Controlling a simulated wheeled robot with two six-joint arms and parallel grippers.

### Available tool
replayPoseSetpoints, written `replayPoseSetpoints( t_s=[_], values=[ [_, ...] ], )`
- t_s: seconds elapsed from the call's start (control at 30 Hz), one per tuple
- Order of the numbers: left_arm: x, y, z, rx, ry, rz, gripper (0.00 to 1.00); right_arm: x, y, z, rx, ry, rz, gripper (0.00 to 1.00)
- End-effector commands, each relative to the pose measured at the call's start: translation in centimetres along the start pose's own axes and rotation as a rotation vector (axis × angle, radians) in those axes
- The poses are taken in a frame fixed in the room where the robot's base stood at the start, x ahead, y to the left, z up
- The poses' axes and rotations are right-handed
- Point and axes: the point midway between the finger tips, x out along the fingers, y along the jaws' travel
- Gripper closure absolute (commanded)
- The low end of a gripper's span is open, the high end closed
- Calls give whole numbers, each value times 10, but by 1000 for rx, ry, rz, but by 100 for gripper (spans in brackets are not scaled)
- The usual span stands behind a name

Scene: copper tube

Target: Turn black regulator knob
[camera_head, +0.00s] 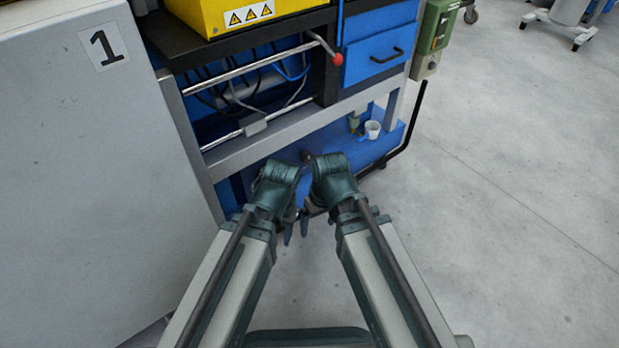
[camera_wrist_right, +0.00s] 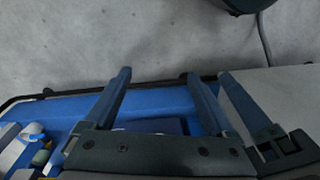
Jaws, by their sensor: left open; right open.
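I cannot pick out the black regulator knob for certain. A small dark round thing (camera_head: 306,156) shows just beyond my wrists in the head view, too small to identify. My left gripper (camera_head: 296,229) hangs low in front of the blue bench, with its fingers pointing down. My right gripper (camera_wrist_right: 157,78) is open and empty in the right wrist view, its two fingers apart over the blue surface and the floor. In the head view its fingers are mostly hidden by its wrist. A finger of the left gripper (camera_wrist_right: 240,103) stands close beside it.
A blue workbench (camera_head: 330,128) has a drawer (camera_head: 374,56), a lever with a red ball (camera_head: 337,59) and a yellow box (camera_head: 215,15) on top. A white cup (camera_head: 372,129) stands on the lower shelf. A grey cabinet marked 1 (camera_head: 90,170) is left.

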Motion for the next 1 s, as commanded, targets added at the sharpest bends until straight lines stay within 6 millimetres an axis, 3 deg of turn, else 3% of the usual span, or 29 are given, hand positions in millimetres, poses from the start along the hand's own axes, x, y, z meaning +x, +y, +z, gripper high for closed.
replayPoseSetpoints(
  t_s=[0.03, 0.17, 0.27, 0.4, 0.5, 0.63, 0.83, 1.0],
  values=[
    [38, 4, -2, 0, 1, 0, 50, 38, 5, -11, -20, 46, -41, 11],
    [84, 8, -5, -2, 2, 0, 50, 71, 18, -55, -108, 258, -171, 11],
    [114, 12, -7, -4, 3, 0, 50, 77, 43, -97, -165, 493, -234, 11],
    [144, 15, -9, -8, 4, 1, 50, 64, 92, -140, -197, 804, -222, 11],
    [157, 16, -10, -9, 5, 1, 50, 52, 124, -156, -194, 955, -178, 11],
    [165, 17, -10, -11, 5, 2, 50, 40, 152, -164, -184, 1063, -128, 11],
    [166, 17, -10, -11, 5, 2, 50, 33, 160, -167, -180, 1102, -108, 11],
    [172, 18, -11, -11, 5, 2, 50, 40, 159, -178, -182, 1100, -109, 11]
  ],
)
